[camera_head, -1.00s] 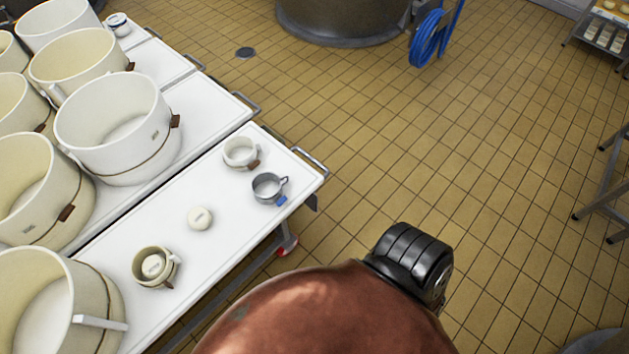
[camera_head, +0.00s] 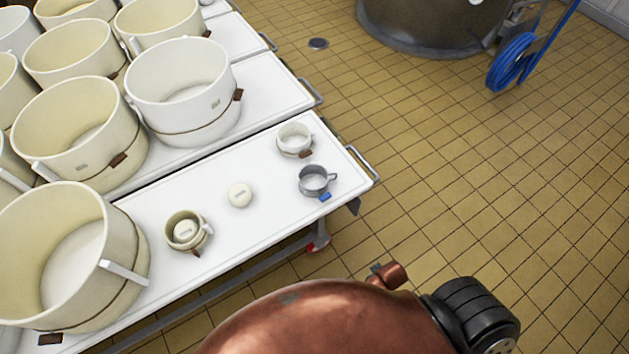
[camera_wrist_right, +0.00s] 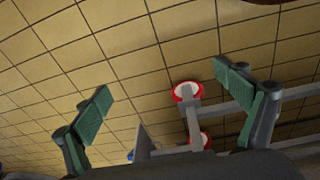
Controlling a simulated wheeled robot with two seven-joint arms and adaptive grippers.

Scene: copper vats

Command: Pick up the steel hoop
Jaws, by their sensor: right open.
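The steel hoop (camera_head: 314,181) is a small grey metal ring with a side handle and a blue tag. It sits near the front right end of the white table (camera_head: 262,221) in the head view. My right gripper (camera_wrist_right: 165,95) is open and empty in the right wrist view, its green finger pads wide apart over tiled floor. The hoop does not show in that view. Neither gripper's fingers show in the head view.
Near the hoop are a white cup-like mould (camera_head: 294,140), a round white disc (camera_head: 240,195) and a cream mould (camera_head: 187,231). Large white tubs (camera_head: 182,90) crowd the left. A red-rimmed caster (camera_wrist_right: 187,91) and grey frame bars lie beyond my right fingers.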

